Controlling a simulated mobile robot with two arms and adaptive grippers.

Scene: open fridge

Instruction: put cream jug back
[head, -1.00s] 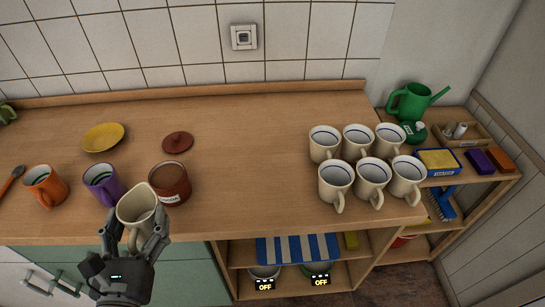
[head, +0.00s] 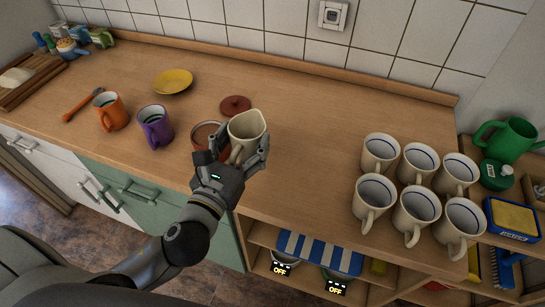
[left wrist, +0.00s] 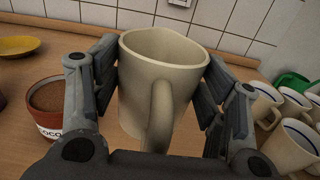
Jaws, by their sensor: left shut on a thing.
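The cream jug (head: 246,127) is upright in my left gripper (head: 237,150), above the counter's front part. In the left wrist view the jug (left wrist: 160,80) stands between the two fingers, its handle toward the camera and its inside looking empty. My left gripper (left wrist: 160,95) is shut on it. Whether the jug's base touches the counter cannot be told. My right gripper is not in view.
A cocoa jar (head: 203,135) is just left of the jug, its red lid (head: 235,105) behind. Purple (head: 155,127) and orange (head: 112,112) mugs and a yellow plate (head: 173,81) are farther left. Several cream mugs (head: 418,205) stand right. The counter between (head: 310,140) is clear.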

